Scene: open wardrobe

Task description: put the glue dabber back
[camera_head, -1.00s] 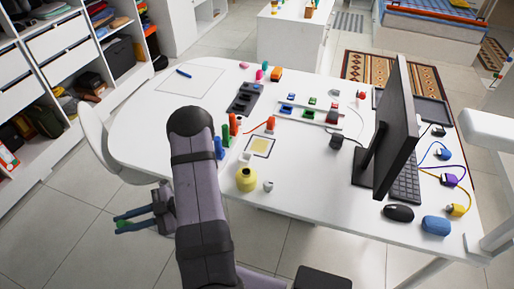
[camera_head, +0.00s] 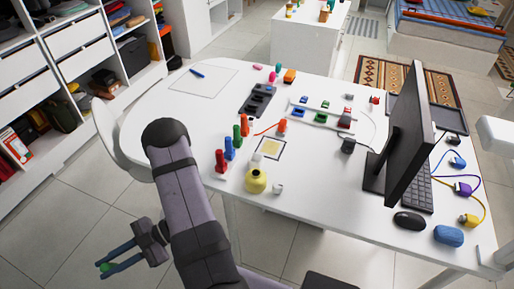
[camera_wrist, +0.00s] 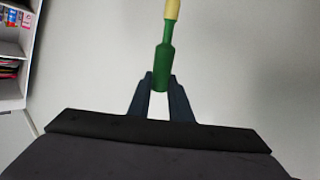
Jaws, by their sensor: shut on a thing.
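The glue dabber (camera_wrist: 164,60) has a green handle and a pale yellow end. My gripper (camera_wrist: 160,80) is shut on its green handle in the wrist view, with the yellow end pointing away, up the picture. In the head view my gripper (camera_head: 103,265) is at the lower left, off the table's side and over the tiled floor; only a bit of green shows between its fingers. A yellow bottle (camera_head: 256,182) with an open-looking neck stands near the table's front edge, well apart from my gripper.
On the white table (camera_head: 330,205) stand red (camera_head: 221,161), blue (camera_head: 229,148) and green (camera_head: 237,136) upright pieces, a small white cup (camera_head: 277,189), a monitor (camera_head: 405,125) and cables. A white chair (camera_head: 108,130) is at the left end. Shelves (camera_head: 75,75) stand further left.

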